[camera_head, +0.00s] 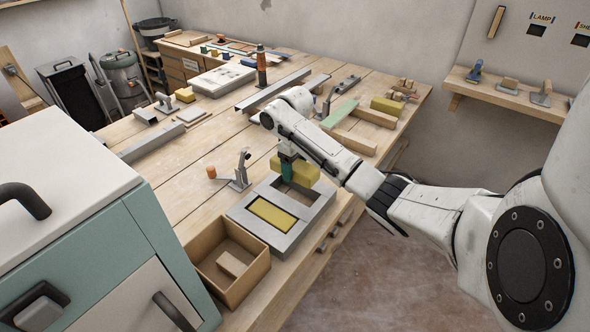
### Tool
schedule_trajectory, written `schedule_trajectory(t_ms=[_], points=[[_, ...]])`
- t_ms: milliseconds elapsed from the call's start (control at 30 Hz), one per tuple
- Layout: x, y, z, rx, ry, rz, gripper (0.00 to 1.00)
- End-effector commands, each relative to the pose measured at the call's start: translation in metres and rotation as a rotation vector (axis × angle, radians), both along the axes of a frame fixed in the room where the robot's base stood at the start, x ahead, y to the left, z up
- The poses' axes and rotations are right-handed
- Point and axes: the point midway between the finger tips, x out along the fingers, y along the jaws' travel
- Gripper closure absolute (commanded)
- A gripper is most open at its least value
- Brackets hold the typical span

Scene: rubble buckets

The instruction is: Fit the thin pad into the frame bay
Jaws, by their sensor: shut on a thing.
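The grey frame (237,216) lies near the table's front edge and has two bays. A flat yellow piece (271,214) fills the near bay. The far bay looks open, partly hidden by what I hold. My gripper (288,160), with green-toned fingers, points down over the far bay. It is shut on a yellow pad (306,173), which looks like a fairly thick block from here. The pad appears just above the far bay, but its exact gap to the frame cannot be told. My gripper hides part of the pad.
An open cardboard box (207,271) with a small block inside stands beside the frame's near side. A metal clamp (241,172) and an orange knob (211,172) are left of the frame. Wooden blocks and a green strip (340,113) lie behind my arm. A teal-and-white cabinet (150,232) fills the lower left.

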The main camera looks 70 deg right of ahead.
Motion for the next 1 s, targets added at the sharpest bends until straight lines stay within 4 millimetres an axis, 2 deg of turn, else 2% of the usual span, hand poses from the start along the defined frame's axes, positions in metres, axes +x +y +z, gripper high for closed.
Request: schedule_trajectory(t_ms=[467,1000], points=[[0.000,0.001,0.003,0.002,0.001,-0.001,0.64],[0.000,0.000,-0.052,0.001,0.000,0.001,0.64]])
